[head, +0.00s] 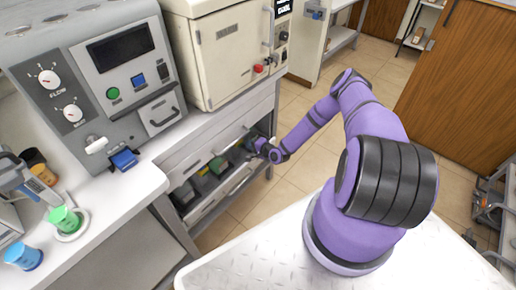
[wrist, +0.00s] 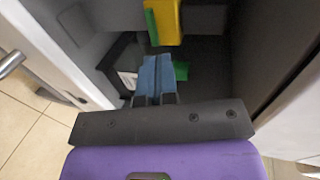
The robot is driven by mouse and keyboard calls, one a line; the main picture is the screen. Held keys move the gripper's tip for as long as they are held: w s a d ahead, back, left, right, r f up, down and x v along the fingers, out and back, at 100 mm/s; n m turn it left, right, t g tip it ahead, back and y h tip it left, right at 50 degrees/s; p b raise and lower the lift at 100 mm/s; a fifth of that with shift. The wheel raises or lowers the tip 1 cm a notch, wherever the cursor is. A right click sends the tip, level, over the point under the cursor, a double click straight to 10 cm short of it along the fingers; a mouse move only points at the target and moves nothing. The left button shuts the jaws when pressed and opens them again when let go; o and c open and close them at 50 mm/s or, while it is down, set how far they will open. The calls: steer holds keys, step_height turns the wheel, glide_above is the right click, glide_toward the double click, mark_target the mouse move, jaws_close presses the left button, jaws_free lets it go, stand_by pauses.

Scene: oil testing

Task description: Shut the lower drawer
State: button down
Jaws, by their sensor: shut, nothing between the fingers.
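The lower drawer (head: 222,196) stands open under the counter in the head view, with its front pulled out toward my base. Green, yellow and dark items show inside it. My gripper (head: 261,149) is at the drawer's right end in the head view, small and partly lost against the dark interior. In the wrist view my gripper (wrist: 155,98) is shut and empty, pointing into the dark space. A yellow and green item (wrist: 166,20) lies farther in.
A grey control panel (head: 118,72) and a cream oven-like cabinet (head: 228,48) stand on the counter above. A green cup (head: 64,219) and a blue cup (head: 23,257) are at the left. Tiled floor (head: 315,160) is open right of the drawer.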

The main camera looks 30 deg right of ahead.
steer(key=shift+w+a, duration=0.2)
steer(key=shift+w, duration=0.5)
steer(key=shift+w+a, duration=0.2)
steer(key=shift+w, duration=0.45)
steer(key=w, duration=0.1)
steer(key=w+a, duration=0.1)
steer(key=shift+w, duration=0.35)
steer(key=shift+w+r, duration=0.1)
steer(key=shift+r, duration=0.1)
